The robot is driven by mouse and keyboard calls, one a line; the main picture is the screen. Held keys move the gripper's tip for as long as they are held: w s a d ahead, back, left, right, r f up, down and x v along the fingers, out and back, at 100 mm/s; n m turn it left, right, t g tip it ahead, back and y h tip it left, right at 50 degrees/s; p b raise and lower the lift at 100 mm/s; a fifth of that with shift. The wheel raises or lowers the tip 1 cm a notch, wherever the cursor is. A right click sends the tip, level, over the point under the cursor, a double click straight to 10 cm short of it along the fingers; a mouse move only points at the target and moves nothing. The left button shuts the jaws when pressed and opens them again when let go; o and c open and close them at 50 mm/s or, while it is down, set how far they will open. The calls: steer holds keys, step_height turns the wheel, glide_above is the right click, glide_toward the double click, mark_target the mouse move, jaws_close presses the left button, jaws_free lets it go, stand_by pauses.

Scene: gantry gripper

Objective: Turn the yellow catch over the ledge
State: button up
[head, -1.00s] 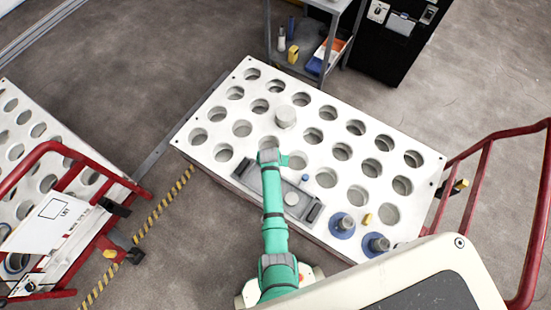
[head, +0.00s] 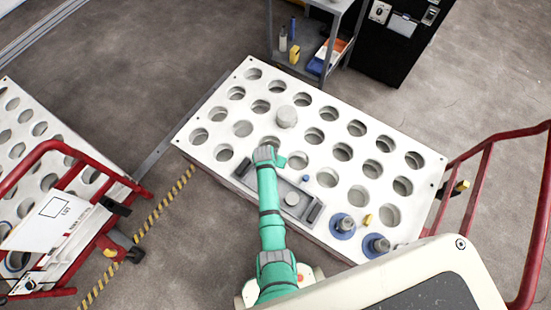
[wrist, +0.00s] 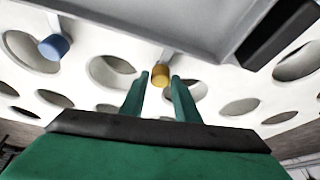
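The yellow catch (wrist: 161,75) shows in the wrist view as a short round yellow knob at the end of a thin grey bar. The bar meets the edge of a grey tray (wrist: 150,15). My gripper (wrist: 160,79) is open, with one teal finger on each side of the knob; I cannot tell whether either touches it. In the head view my gripper (head: 276,158) is at the far edge of the grey tray (head: 253,180), and the yellow catch is hidden there. A blue catch (wrist: 54,47) is to the left in the wrist view; it also shows in the head view (head: 306,178).
The tray lies on a white table (head: 225,120) full of round holes. A red rail (head: 475,185) borders the table.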

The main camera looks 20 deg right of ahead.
steer(key=shift+o, duration=1.1)
steer(key=shift+r, duration=0.1)
steer(key=v, duration=1)
steer(key=shift+s+r, duration=0.15)
steer(key=shift+r, duration=0.15)
steer(key=shift+a, duration=0.1)
steer(key=shift+f, duration=0.1)
